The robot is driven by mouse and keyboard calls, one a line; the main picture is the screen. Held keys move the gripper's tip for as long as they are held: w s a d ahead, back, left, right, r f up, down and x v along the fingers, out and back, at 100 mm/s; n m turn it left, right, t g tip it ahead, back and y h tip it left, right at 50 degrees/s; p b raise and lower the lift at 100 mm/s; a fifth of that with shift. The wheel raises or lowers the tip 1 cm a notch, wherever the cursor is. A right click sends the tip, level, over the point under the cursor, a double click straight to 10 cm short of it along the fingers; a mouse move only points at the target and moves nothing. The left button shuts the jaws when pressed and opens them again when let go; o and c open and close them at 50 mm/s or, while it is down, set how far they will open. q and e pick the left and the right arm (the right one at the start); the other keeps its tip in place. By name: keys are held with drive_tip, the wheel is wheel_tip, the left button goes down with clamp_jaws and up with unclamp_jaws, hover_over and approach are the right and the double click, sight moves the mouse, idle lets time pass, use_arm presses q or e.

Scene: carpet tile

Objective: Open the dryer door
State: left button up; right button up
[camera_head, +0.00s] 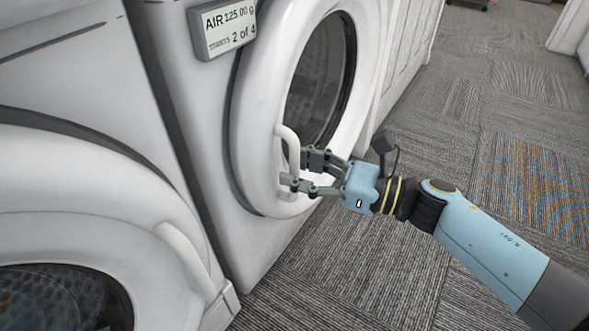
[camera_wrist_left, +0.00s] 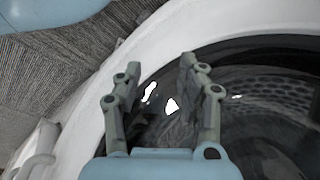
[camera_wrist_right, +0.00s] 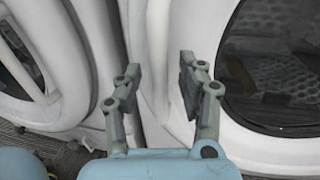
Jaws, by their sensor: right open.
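The white round dryer door (camera_head: 262,85) has a dark glass window and appears shut. Its pale curved handle (camera_head: 288,143) is at the lower left of the ring. My right gripper (camera_head: 297,170) is open at the lower part of this handle, its fingers spread; I cannot tell if they touch it. In the right wrist view the fingers (camera_wrist_right: 155,85) are apart, with white door rim behind them and the window (camera_wrist_right: 270,70) to the right. My left gripper (camera_wrist_left: 150,85) is outside the head view. In its wrist view it is open and empty before a round glass window (camera_wrist_left: 255,85).
A second white machine with a round door (camera_head: 70,200) and handle (camera_head: 190,258) stands at the lower left. A display box (camera_head: 222,30) is on the dryer's front. Grey carpet (camera_head: 470,130) is clear to the right.

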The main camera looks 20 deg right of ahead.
drive_tip(key=shift+w+a, duration=0.4)
clamp_jaws()
idle(0.4)
